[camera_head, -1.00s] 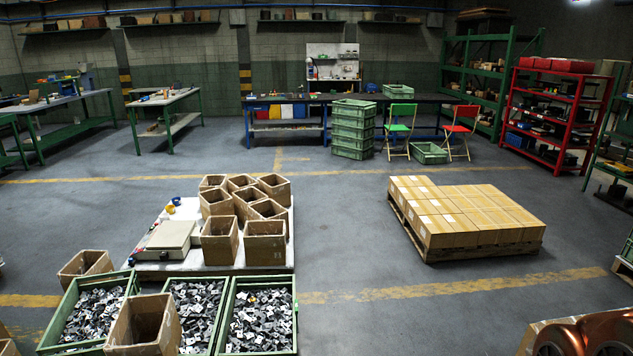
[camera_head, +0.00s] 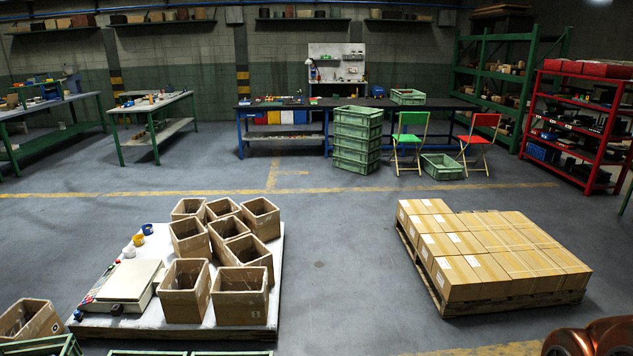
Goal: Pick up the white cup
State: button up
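A small white cup (camera_head: 129,250) appears to stand on the left edge of the low white-topped platform (camera_head: 215,334). It is small in view, so its shape is hard to make out. A yellow-and-white cup (camera_head: 138,239) and a blue cup (camera_head: 147,229) stand just behind it in a row. The white and grey scale-like device (camera_head: 130,282) lies in front of the cups. My gripper is not in view.
Several open cardboard boxes (camera_head: 240,296) fill the platform right of the cups. Green crates (camera_head: 40,346) and another box (camera_head: 28,320) line the near left. A pallet of closed cartons (camera_head: 490,255) stands right. Grey floor (camera_head: 335,270) between is clear.

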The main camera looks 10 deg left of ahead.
aim_at(130, 253)
jog(key=i, duration=2.9)
jog(key=u, duration=0.75)
jog(key=i, duration=7.05)
jog(key=u, duration=1.4)
